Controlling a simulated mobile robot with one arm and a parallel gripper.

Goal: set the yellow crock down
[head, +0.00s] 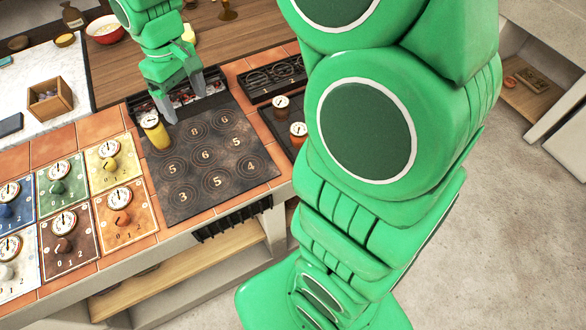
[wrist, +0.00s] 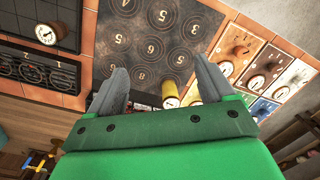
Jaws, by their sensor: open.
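The yellow crock (head: 154,131) stands upright at the back left corner of the dark hob plate (head: 213,173), which has numbered rings. A white dial shows on its top. My gripper (head: 187,101) is behind and to the right of the crock, above the back of the plate, with its fingers apart and nothing between them. In the wrist view, the yellow crock (wrist: 169,90) shows between the two spread grey fingers of my gripper (wrist: 160,80) but beyond them, apart from both. The crock's lower part rests on or over the plate; the exact contact is too small to tell.
A wooden box (head: 49,98) and a red-rimmed bowl (head: 105,29) are farther back. Most of the plate is free.

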